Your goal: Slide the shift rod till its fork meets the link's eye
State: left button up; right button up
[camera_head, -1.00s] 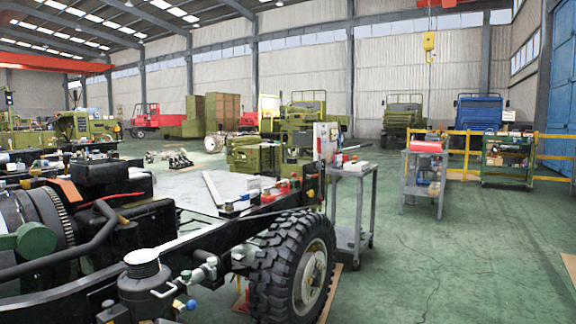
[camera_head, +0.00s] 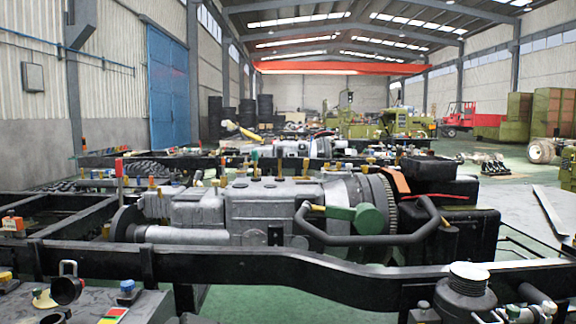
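I cannot pick out the shift rod, its fork or the link's eye for certain at this distance. A long grey gearbox housing (camera_head: 240,212) lies inside a black chassis frame (camera_head: 300,263) across the middle of the head view. Small coloured fittings stand along the housing's top. A toothed ring (camera_head: 378,200) and a green cylinder (camera_head: 368,219) are at its right end. A bent black pipe (camera_head: 385,239) passes in front of them. Neither of my grippers is in view.
A grey bench top (camera_head: 75,308) with small parts is at the lower left. A black canister (camera_head: 467,290) sits by the frame at lower right. A second chassis (camera_head: 310,148) stands behind. Green floor (camera_head: 320,300) shows below the frame; a blue door (camera_head: 168,88) is far left.

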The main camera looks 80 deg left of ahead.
aim_at(324, 174)
jog(key=u, duration=1.85)
